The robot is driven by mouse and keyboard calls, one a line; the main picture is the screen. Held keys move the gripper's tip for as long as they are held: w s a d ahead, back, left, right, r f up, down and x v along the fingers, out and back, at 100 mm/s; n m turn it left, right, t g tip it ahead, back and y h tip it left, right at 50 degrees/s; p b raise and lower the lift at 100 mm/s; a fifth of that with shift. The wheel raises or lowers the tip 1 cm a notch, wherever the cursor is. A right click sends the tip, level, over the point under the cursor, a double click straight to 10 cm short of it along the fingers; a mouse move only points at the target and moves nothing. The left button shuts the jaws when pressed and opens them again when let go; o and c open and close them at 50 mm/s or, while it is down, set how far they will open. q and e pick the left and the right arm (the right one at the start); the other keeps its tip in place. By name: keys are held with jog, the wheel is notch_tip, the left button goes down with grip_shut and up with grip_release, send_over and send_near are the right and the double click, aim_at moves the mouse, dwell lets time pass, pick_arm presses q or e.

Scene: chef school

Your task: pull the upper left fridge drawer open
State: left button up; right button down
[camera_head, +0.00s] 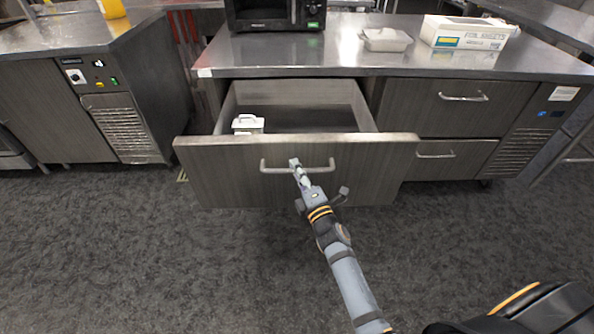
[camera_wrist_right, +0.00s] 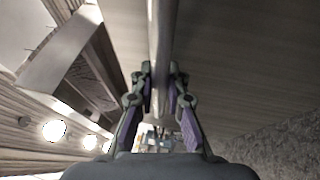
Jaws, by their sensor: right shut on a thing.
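The upper left fridge drawer (camera_head: 230,175) is pulled out from the counter, and its inside is in view in the head view. A white lidded container (camera_head: 247,124) stands inside it at the left. My right gripper (camera_head: 296,166) is shut on the drawer's bar handle (camera_head: 268,171), near the middle of the bar. In the right wrist view, the fingers (camera_wrist_right: 161,78) sit on both sides of the handle bar (camera_wrist_right: 161,35), which runs up the picture beside the drawer front (camera_wrist_right: 215,70). My left gripper is not in view.
Two closed drawers, an upper (camera_head: 430,105) and a lower (camera_head: 460,160), are to the right. On the steel counter top (camera_head: 330,55) stand a dark microwave (camera_head: 270,12), a lidded tray (camera_head: 387,39) and a white box (camera_head: 465,33). The grey floor (camera_head: 150,260) in front is clear.

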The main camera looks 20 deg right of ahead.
jog(key=shift+w, duration=0.1)
jog(key=c, duration=1.3)
grip_release()
jog(key=shift+c, duration=0.2)
jog(key=shift+s+d+f, duration=0.1)
jog(key=shift+s, duration=0.15)
jog(key=v, duration=1.1)
jog(key=shift+s, duration=0.25)
jog(key=shift+f, duration=0.1)
